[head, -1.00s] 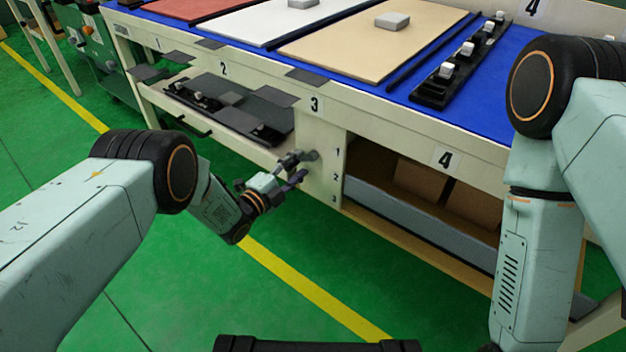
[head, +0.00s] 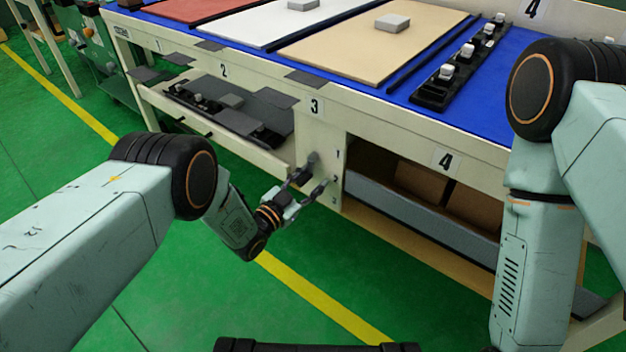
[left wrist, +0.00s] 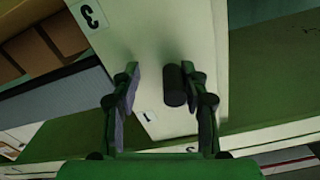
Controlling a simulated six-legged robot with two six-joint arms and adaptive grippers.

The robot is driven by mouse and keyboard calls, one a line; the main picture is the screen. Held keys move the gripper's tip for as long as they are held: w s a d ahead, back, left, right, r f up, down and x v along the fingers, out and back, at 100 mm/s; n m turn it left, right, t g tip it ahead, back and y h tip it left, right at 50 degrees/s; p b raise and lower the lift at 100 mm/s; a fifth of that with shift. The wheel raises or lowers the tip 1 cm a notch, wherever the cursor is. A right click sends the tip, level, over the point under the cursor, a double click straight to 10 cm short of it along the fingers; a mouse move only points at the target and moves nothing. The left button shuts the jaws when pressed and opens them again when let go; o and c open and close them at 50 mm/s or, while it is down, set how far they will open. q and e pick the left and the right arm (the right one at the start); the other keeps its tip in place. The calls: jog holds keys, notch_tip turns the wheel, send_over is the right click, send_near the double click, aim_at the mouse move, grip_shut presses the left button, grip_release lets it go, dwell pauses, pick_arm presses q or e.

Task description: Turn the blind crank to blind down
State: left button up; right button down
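The blind crank (head: 313,158) is a small dark grey part on the cream panel below the number 3 label, beside a column of marks 1, 2, 3. My left gripper (head: 309,182) is in front of that panel with its fingers apart. In the left wrist view, a dark cylindrical crank handle (left wrist: 175,86) points out between the two open fingers of the left gripper (left wrist: 160,69), nearer the right finger. I cannot tell whether that finger touches it. My right arm shows at the right of the head view, but its gripper does not show.
The cream workbench (head: 400,134) has a blue top with coloured panels and a black rack (head: 457,70). A drawer (head: 215,130) stands open left of the crank panel. An open shelf with brown boxes (head: 420,180) is to its right. Green floor in front is clear.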

pick_arm(q)
jog(key=shift+s+d+r+n, duration=0.15)
jog(key=shift+d+n, duration=0.1)
jog(key=shift+n, duration=0.35)
jog(key=shift+s+d+r+n, duration=0.1)
jog(key=shift+s+d+n, duration=0.1)
jog(key=shift+n, duration=0.4)
jog(key=p+v, duration=0.5)
jog(key=v, duration=0.4)
dwell(0.3)
jog(key=shift+w, duration=0.1)
